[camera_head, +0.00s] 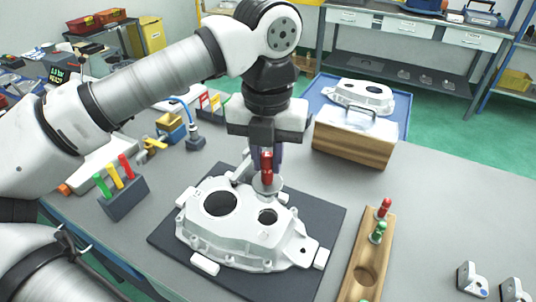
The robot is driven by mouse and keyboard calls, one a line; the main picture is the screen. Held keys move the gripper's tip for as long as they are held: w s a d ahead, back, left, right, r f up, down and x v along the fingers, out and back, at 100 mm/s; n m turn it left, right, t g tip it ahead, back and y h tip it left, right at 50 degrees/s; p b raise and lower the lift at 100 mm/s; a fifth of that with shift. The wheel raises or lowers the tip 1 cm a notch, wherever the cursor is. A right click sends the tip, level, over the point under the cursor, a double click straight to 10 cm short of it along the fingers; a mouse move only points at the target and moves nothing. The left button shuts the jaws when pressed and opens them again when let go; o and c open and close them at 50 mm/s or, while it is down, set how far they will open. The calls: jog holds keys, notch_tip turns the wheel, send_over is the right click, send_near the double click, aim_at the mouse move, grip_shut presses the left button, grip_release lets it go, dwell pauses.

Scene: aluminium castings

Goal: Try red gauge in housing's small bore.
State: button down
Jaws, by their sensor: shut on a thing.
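The white cast housing (240,238) lies on a dark mat (325,217), with a large bore (220,203) on the left and a small bore (267,216) to its right. My gripper (267,153) points down above the housing's far side and is shut on a red gauge (267,170). The gauge hangs upright, with a pale metal disc-like part below the red handle. In the picture it shows just above the small bore, which is open to view and empty. I cannot tell the exact height of the gauge over the casting.
A wooden rack (353,272) at right holds another red gauge (384,207) and a green one (378,232). A dark block (124,199) with coloured handles stands left. Behind are a wooden box (352,147) and a blue tray (402,107) with another casting.

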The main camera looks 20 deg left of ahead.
aim_at(267, 189)
jog(key=shift+f+b, duration=2.6)
jog(key=shift+f, duration=0.35)
jog(key=shift+b, duration=0.5)
jog(key=shift+f+b, duration=1)
jog(key=shift+f, duration=0.1)
jog(key=shift+r, duration=0.1)
dwell(0.8)
jog(key=shift+r+p, duration=1.95)
jog(key=shift+r, duration=1.05)
jog(key=shift+f, duration=0.1)
